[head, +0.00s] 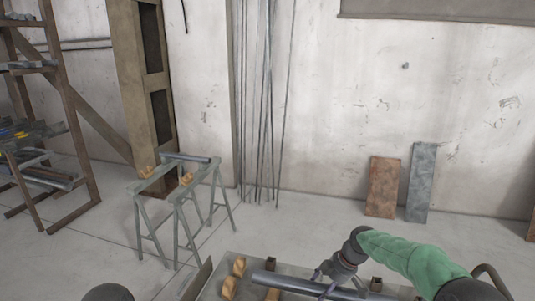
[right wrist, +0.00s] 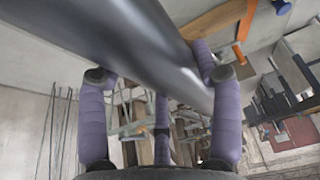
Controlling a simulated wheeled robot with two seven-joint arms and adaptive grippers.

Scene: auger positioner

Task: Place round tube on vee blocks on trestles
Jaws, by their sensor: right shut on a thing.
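A grey round tube (head: 285,283) lies across the front of the head view over the worktable. My right gripper (head: 335,283) is shut on it; in the right wrist view the purple fingers (right wrist: 160,95) are around the dark, shiny tube (right wrist: 120,40). I cannot tell whether the tube touches the table. Two grey-green trestles (head: 180,198) stand on the floor at the left. Wooden vee blocks sit on them, one on the left trestle (head: 147,172) and one on the right trestle (head: 187,179). My left gripper is out of view.
The worktable (head: 215,270) carries wooden blocks (head: 239,266) and small dark brown pieces (head: 376,284). A rack with stock (head: 35,140) stands far left. Thin rods (head: 262,110) and two plates (head: 383,187) lean on the wall. Floor between trestles and plates is clear.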

